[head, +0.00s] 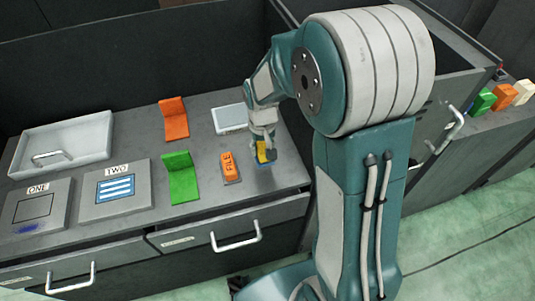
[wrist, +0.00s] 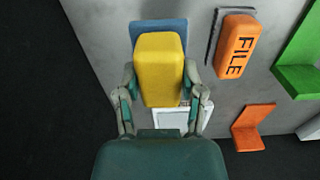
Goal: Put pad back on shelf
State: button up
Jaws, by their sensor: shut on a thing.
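A yellow block with a blue base, likely the pad (head: 263,153), is at the right end of the grey worktop. My gripper (head: 264,141) is shut on its yellow part. In the wrist view, the yellow pad (wrist: 160,68) sits between both fingers of my gripper (wrist: 160,80), and the blue part shows behind its far end. I cannot tell whether the blue underside touches the worktop. Which surface is the shelf is not clear; a ledge (head: 490,118) at the far right carries green, orange and cream blocks.
An orange FILE block (head: 228,166) lies just left of the pad. Green (head: 181,180) and orange (head: 174,119) angled stands, a pale tray (head: 231,119), a sink (head: 70,142), panels ONE (head: 36,206) and TWO (head: 115,188) share the worktop (head: 140,222). Drawers with handles are below.

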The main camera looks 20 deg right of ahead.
jog(key=f, duration=0.1)
jog(key=w+d+f, duration=0.1)
jog(key=shift+w+d+f, duration=0.15)
jog(key=shift+w+f, duration=0.1)
jog(key=shift+f, duration=0.05)
jog(key=shift+w+f, duration=0.3)
jog(key=shift+f, duration=0.15)
notch_tip(320, 180, down, 3)
jog(key=shift+f, duration=0.1)
jog(key=shift+d, duration=0.2)
jog(key=o, duration=1.1)
jog(key=shift+a+f, duration=0.1)
jog(key=shift+a, duration=0.2)
